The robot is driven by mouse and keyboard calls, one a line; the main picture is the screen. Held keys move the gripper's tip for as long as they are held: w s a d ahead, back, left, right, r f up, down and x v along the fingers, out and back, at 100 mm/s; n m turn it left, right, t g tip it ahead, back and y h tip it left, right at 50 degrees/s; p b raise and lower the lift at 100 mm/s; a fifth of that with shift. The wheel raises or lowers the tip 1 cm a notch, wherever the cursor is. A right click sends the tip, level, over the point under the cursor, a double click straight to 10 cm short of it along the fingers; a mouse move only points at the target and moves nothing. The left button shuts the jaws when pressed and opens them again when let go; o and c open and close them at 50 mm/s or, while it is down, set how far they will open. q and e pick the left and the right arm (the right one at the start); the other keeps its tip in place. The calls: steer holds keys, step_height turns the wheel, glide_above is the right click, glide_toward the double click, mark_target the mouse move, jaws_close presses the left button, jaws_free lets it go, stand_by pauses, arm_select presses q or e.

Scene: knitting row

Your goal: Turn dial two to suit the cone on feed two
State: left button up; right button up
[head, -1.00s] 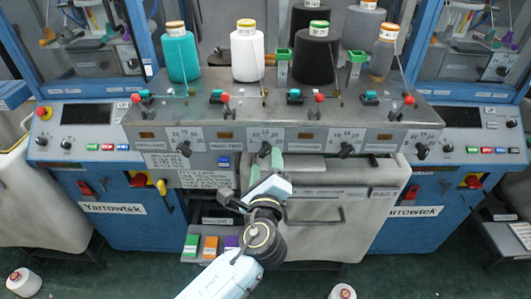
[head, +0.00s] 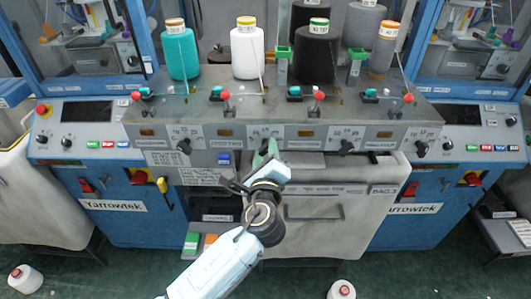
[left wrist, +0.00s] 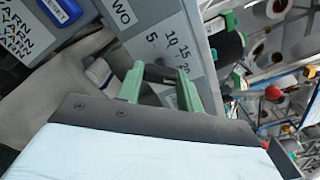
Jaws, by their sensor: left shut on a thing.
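A row of black dials runs along the grey machine front (head: 225,131) in the head view. Dial two is second from the left; its knob is hidden by my left gripper (head: 265,151). In the left wrist view the green fingers (left wrist: 160,74) reach onto a white scale plate (left wrist: 158,42) with "TWO" beside it and 5, 10 and 15 printed on it. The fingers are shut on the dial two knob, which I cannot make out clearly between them. A white cone (head: 247,55) with a yellow-topped label, too small to read, stands above dial two. My right gripper is out of view.
A teal cone (head: 181,55), a black cone (head: 316,58) and grey cones stand on the shelf. Other dials (head: 184,146) and (head: 347,146) flank dial two. Small red-knobbed levers (head: 225,96) stick up above. A beige bin (head: 375,195) is below right.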

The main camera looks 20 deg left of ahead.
arm_select(q)
steer(key=n+b, duration=0.3)
steer(key=n, duration=0.1)
steer(key=shift+f+n, duration=0.1)
steer(key=shift+n, duration=0.2)
steer(key=shift+n+b, duration=0.95)
steer(key=shift+n, duration=0.55)
steer(key=o, duration=1)
steer(key=b+v, duration=0.2)
steer(key=v, duration=1.1)
steer(key=shift+s+r, duration=0.2)
